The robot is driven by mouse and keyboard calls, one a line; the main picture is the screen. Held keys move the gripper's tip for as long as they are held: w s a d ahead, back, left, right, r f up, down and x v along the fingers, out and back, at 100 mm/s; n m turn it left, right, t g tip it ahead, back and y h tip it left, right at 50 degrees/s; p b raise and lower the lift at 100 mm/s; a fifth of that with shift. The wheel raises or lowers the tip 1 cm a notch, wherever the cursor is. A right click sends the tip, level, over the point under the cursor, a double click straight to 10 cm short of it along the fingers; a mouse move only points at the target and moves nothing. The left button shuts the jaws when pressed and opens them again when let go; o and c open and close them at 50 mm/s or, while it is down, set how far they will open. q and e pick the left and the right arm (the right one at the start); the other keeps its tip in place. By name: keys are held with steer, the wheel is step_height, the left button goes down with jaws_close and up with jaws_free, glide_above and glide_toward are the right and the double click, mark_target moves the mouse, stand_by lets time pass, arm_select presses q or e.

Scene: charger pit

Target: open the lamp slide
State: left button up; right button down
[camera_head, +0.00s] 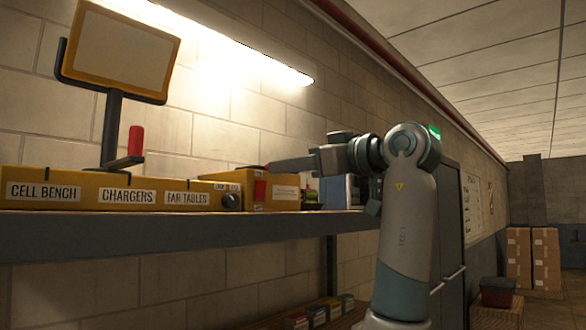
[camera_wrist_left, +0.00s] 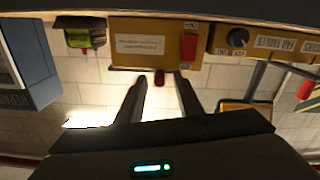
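A yellow box (camera_head: 229,178) with a white label and a red block (camera_head: 260,190) on its front stands on the shelf. In the left wrist view the box (camera_wrist_left: 150,57) appears upside down, with the red block (camera_wrist_left: 188,47) on its face. A small red knob (camera_wrist_left: 160,79) shows at the box's top edge, between my fingertips in that picture. I cannot tell which red part is the lamp slide. My left gripper (camera_head: 268,166) is above the box; in the wrist view its fingers (camera_wrist_left: 160,80) are apart and empty. My right gripper is out of view.
A long yellow panel (camera_head: 80,190) with labels and a black dial (camera_head: 230,201) lies left on the shelf (camera_head: 150,232). A red handle (camera_head: 136,140) and a framed board (camera_head: 118,55) stand above it. A blue-grey box (camera_head: 337,191) is at right.

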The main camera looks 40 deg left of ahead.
arm_select(q)
steer(key=shift+s, duration=0.1)
steer(key=shift+d+f, duration=0.1)
steer(key=s+d+b, duration=0.1)
steer(key=d+b, duration=0.4)
steer(key=d, duration=1.2)
steer(key=shift+s, duration=0.2)
steer(key=shift+d, duration=0.1)
